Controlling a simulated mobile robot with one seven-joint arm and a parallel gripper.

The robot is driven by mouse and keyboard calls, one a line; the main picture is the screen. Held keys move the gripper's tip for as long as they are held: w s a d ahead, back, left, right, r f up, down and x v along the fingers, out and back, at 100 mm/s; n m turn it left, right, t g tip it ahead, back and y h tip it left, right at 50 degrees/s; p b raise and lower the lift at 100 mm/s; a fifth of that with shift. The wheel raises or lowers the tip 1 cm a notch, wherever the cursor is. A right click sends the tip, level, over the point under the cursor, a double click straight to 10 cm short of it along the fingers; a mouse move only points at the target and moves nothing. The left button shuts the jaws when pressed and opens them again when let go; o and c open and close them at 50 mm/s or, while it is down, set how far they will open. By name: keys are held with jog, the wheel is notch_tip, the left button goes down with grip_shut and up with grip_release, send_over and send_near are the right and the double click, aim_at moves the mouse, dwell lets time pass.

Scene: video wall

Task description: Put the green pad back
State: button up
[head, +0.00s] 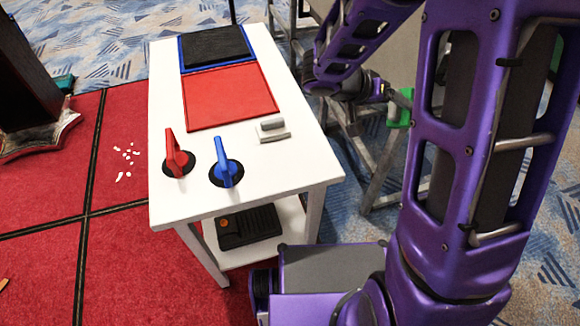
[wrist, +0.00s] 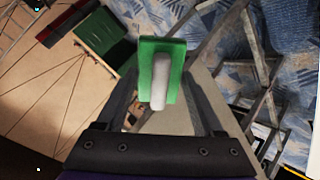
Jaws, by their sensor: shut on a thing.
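The green pad (wrist: 174,58) has a pale grey handle (wrist: 160,82) and fills the upper middle of the wrist view. My gripper (wrist: 161,104) is shut on that handle, with the pad beyond the fingertips. In the head view the pad (head: 404,120) shows as a small green patch at the end of my arm, right of the white table (head: 300,165) and off its top. My arm hides part of my gripper there. Where the pad belongs cannot be told for sure from these frames.
The table bears a red square (head: 230,95), a black pad with a blue edge (head: 215,45), a grey handled block (head: 272,130), a red lever (head: 175,150) and a blue lever (head: 222,160). A black device (head: 248,228) sits on the lower shelf. Grey metal legs (head: 385,175) stand right.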

jog(key=s+a+f+m+g+y+b, duration=0.1)
jog(key=s+a+f+m+g+y, duration=0.3)
jog(key=a+f+m+y, duration=0.3)
jog(key=w+a+r+m+y+b, duration=0.1)
jog(key=a+y, duration=0.1)
jog(key=a, duration=0.6)
jog(key=w+a+r+m+y, duration=0.1)
jog(key=w+a+m, duration=0.1)
jog(key=a, duration=0.5)
jog(key=f, duration=0.2)
jog(key=f+b, duration=0.1)
jog(key=f, duration=0.2)
jog(key=shift+s+a+f, duration=0.15)
jog(key=shift+a+f, duration=0.15)
jog(key=shift+a, duration=0.05)
notch_tip(320, 180, down, 4)
jog(key=shift+f+b, duration=0.2)
jog(key=shift+b, duration=0.4)
jog(key=shift+f, duration=0.1)
jog(key=shift+c, duration=0.6)
jog(key=o, duration=1.3)
